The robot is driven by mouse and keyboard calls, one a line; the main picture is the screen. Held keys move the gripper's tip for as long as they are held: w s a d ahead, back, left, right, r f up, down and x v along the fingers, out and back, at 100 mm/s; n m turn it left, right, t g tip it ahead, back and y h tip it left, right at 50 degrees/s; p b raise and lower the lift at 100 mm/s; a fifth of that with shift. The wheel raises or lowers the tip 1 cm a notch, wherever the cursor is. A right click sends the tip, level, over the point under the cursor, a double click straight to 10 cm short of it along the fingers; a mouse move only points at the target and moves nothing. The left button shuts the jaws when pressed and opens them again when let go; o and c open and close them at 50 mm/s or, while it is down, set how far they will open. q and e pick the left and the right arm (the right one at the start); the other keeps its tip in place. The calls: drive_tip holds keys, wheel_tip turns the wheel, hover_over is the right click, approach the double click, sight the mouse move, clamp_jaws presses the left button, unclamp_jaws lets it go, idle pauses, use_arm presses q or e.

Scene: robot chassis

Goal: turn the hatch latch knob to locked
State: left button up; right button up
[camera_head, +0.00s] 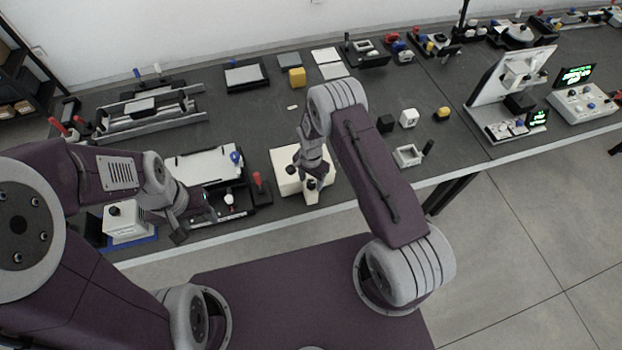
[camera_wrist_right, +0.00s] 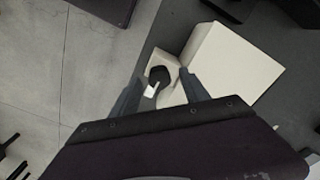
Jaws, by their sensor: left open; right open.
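A cream box (camera_head: 283,181) sits at the table's front edge in the middle of the head view; I take it as the hatch unit. It also shows in the right wrist view (camera_wrist_right: 235,62). A black round knob (camera_wrist_right: 158,75) with a white pointer is on its lower front part. My right gripper (camera_wrist_right: 160,84) is open, with one finger on each side of the knob; I cannot tell whether they touch it. In the head view my right gripper (camera_head: 308,175) is over the box's front and partly hides the knob. My left gripper (camera_head: 195,222) is open and empty, away from the box.
Left of the box stands a black fixture with a white plate (camera_head: 205,165) and a red-topped lever (camera_head: 257,182). Floor lies beyond the front edge.

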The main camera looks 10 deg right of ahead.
drive_tip(key=shift+s+f, duration=0.1)
drive_tip(key=shift+f, duration=0.5)
drive_tip(key=shift+c, duration=0.9)
clamp_jaws()
